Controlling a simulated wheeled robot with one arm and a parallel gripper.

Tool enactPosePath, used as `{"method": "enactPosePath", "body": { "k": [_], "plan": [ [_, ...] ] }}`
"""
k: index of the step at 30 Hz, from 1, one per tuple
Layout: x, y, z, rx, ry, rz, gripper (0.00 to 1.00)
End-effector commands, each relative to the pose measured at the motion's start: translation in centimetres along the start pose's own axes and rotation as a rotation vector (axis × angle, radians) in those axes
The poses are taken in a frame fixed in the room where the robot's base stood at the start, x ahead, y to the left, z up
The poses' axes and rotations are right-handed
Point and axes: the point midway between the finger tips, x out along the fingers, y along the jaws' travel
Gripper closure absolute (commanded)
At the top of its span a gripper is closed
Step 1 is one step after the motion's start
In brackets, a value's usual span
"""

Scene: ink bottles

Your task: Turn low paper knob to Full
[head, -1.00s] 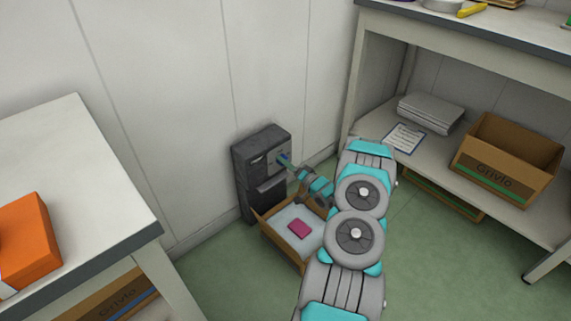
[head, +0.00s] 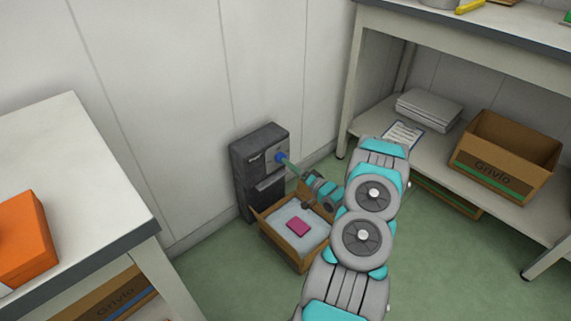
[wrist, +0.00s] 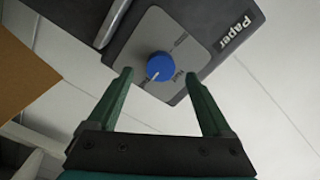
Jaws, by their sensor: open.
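The blue paper knob (head: 281,158) sits on the light grey plate (wrist: 185,32) of a dark grey machine (head: 258,150) marked "Paper" in the wrist view. In the wrist view the round blue knob (wrist: 160,66) has a white pointer mark that points to the lower left. Small labels ring it, too small and tilted to read surely. My gripper (wrist: 160,76) is open, with its two green fingers to the left and right of the knob's lower side and a gap on each side. In the head view my gripper (head: 292,167) is just right of the knob.
An open cardboard box (head: 270,233) with a pink item (head: 298,227) inside stands in front of the machine, below my gripper. A white table (head: 75,180) is at the left. A shelf bench at the right holds papers and a Grivlo box (head: 505,160).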

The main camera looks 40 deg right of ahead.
Motion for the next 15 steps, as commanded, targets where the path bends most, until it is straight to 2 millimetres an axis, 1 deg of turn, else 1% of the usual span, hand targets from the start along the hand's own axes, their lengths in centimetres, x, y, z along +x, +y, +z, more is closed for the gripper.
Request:
{"method": "enactPosePath", "body": {
  "k": [1, 6, 9, 15],
  "plan": [
    [-0.9, 0.1, -0.1, 0.001, 0.003, 0.002, 0.16],
    [-2.8, 0.1, -0.1, 0.0, 0.001, 0.001, 0.16],
    [-3.3, 0.0, 0.0, 0.001, 0.0, 0.0, 0.16],
    [-3.5, -0.1, 0.0, 0.0, 0.0, -0.001, 0.16]
  ]
}}
